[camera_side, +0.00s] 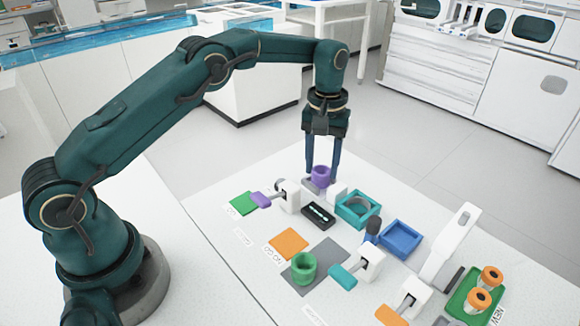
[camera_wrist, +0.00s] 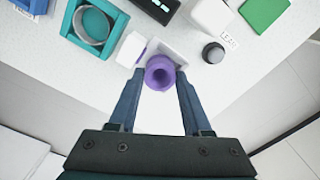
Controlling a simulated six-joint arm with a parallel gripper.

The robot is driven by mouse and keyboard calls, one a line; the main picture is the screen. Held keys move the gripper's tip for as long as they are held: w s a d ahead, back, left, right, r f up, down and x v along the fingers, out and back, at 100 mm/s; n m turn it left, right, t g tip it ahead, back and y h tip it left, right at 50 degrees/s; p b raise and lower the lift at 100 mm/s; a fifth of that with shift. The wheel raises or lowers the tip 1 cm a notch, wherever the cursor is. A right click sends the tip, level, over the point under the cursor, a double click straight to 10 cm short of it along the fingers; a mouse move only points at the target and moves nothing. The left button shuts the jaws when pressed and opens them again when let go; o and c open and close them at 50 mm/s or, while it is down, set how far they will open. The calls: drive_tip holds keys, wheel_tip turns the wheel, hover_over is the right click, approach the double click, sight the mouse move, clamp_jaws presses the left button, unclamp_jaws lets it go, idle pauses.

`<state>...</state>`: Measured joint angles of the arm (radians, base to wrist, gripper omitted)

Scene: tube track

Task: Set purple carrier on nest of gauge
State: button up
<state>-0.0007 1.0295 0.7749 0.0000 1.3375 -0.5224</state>
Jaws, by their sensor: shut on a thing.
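The purple carrier (camera_side: 320,173) is a short, hollow, ring-topped piece at the back of the white table. My gripper (camera_side: 321,180) points straight down, with one blue finger on each side of the carrier, shut on it. In the wrist view the carrier (camera_wrist: 160,75) sits upright between the fingertips (camera_wrist: 160,80). White parts (camera_wrist: 168,50) stand right beside and under its far edge, likely the gauge's nest. A black display box (camera_side: 318,214) is close in front. Whether the carrier rests on the white part or hangs just above it, I cannot tell.
A teal tray (camera_side: 372,198) with a ring and a blue tray (camera_side: 400,250) lie to the right. White stations with purple, teal and orange levers stand nearby. A green carrier (camera_side: 304,267) sits on a grey pad. A green tray (camera_side: 462,299) holds orange carriers.

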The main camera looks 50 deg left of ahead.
drive_tip(key=shift+r, duration=0.15)
drive_tip(key=shift+f, duration=0.4)
idle(0.5)
drive_tip(key=o, duration=1.1)
drive_tip(key=shift+o, duration=0.2)
drive_tip(key=shift+d, duration=0.1)
drive_tip(key=shift+r, duration=0.1)
wheel_tip(320, 180, up, 3)
drive_tip(key=shift+f, duration=0.1)
drive_tip(key=shift+r, duration=1.1)
